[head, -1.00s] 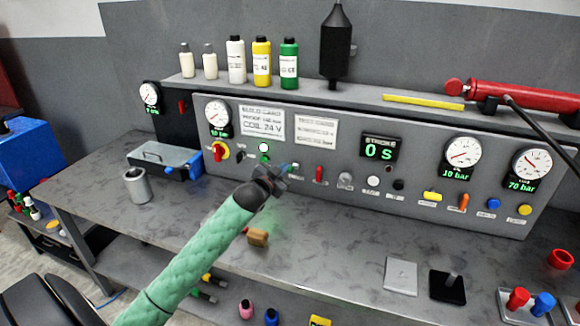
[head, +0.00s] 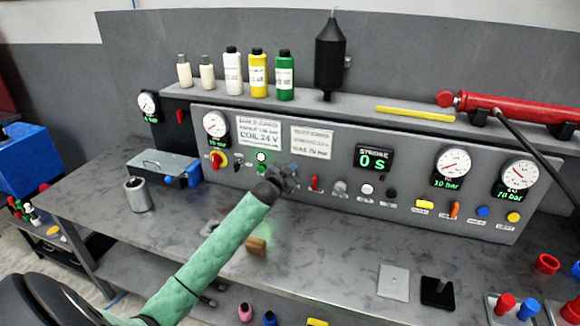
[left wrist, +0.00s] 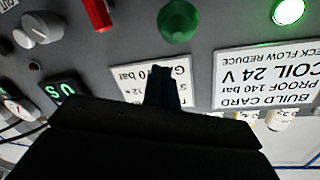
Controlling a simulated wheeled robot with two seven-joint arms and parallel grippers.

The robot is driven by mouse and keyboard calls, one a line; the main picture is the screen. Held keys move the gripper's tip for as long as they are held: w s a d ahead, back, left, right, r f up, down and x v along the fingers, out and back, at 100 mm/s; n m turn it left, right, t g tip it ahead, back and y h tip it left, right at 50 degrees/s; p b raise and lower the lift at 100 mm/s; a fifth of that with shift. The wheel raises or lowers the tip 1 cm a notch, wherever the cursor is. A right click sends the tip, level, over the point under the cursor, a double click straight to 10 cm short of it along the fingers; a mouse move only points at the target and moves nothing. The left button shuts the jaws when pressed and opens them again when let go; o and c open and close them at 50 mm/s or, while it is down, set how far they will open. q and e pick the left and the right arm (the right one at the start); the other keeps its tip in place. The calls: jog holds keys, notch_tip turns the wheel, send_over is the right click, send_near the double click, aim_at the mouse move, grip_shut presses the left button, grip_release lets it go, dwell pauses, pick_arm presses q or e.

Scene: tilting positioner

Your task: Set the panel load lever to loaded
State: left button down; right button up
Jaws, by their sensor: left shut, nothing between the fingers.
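The grey control panel (head: 335,200) stands at the back of the bench. A small red lever (head: 315,183) is on its face and also shows at the top of the left wrist view (left wrist: 97,12). An orange lever (head: 455,210) is farther right, under the 10 bar gauge. The labels are too small to tell which is the load lever. My left gripper (head: 291,174) is shut and empty, in front of the panel just left of the red lever. In the left wrist view its dark fingers (left wrist: 162,85) point toward a green knob (left wrist: 178,20). My right gripper is out of view.
Several bottles (head: 257,72) and a red cylinder (head: 510,108) are on the shelf above the panel. A wooden block (head: 256,246), a metal cup (head: 138,194) and a grey box (head: 163,166) are on the bench. The bench right of my left arm is mostly clear.

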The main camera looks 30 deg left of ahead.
pick_arm(q)
jog(key=f+p, duration=0.1)
jog(key=s+a+f, duration=0.1)
jog(key=shift+s+a+f+p, duration=0.1)
jog(key=shift+s+f+p, duration=0.15)
jog(key=shift+f+p, duration=0.15)
dwell(0.3)
jog(key=shift+s+f+t+b, duration=0.2)
jog(key=shift+t+b, duration=0.3)
jog(key=shift+b, duration=0.65)
jog(key=shift+f+t+b, duration=0.15)
jog(key=shift+t+b, duration=0.25)
jog(key=shift+b, duration=0.4)
